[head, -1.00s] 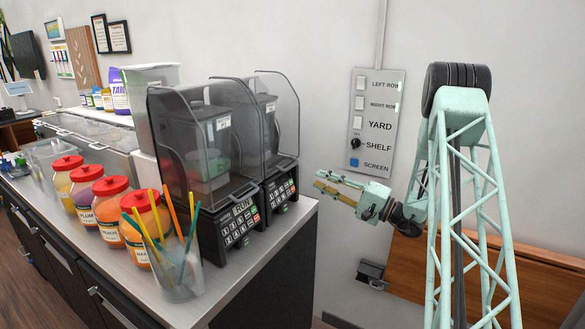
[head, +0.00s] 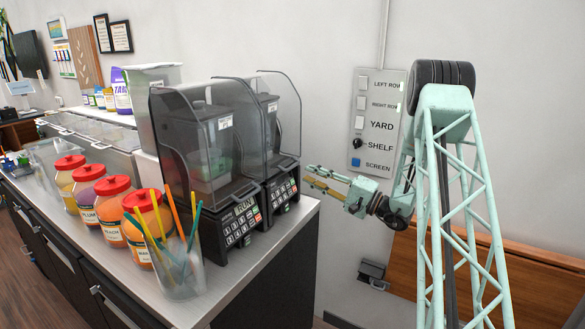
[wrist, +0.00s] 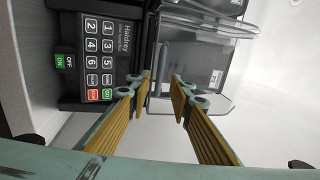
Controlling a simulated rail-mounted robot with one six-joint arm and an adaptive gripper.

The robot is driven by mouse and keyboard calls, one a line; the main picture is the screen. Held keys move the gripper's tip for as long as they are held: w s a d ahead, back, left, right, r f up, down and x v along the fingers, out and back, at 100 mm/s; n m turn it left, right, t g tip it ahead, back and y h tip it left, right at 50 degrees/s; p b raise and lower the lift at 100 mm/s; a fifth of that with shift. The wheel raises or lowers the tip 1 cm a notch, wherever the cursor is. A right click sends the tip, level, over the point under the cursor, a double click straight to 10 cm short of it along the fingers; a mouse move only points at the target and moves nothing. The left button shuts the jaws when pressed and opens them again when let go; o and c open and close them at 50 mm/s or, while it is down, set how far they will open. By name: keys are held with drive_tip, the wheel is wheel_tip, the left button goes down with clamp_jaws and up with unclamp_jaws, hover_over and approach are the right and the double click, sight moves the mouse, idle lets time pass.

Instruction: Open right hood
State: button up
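The right hood (head: 286,120) is a clear smoky cover on the right blender, partly hidden behind the left one in the head view. It looks shut, down over the blender jug. My gripper (head: 309,181) is just to the right of this blender, at about the height of the hood's lower edge. In the wrist view the two fingers of my gripper (wrist: 161,82) are open, with the hood (wrist: 205,65) beyond and beside the tips. The hood's lower rim shows close to the fingertips; I cannot tell whether they touch it. The blender's keypad (wrist: 100,62) is left of the fingers.
The left blender's hood (head: 185,130) stands alongside, also down. Jars with red lids (head: 142,215) and a cup of straws (head: 178,270) are on the counter (head: 240,285). A switch panel (head: 376,120) is on the wall behind my gripper. Space right of the counter is open.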

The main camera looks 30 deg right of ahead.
sight(293, 165)
drive_tip(key=shift+x, duration=4.35)
drive_tip(key=shift+a, duration=0.1)
clamp_jaws()
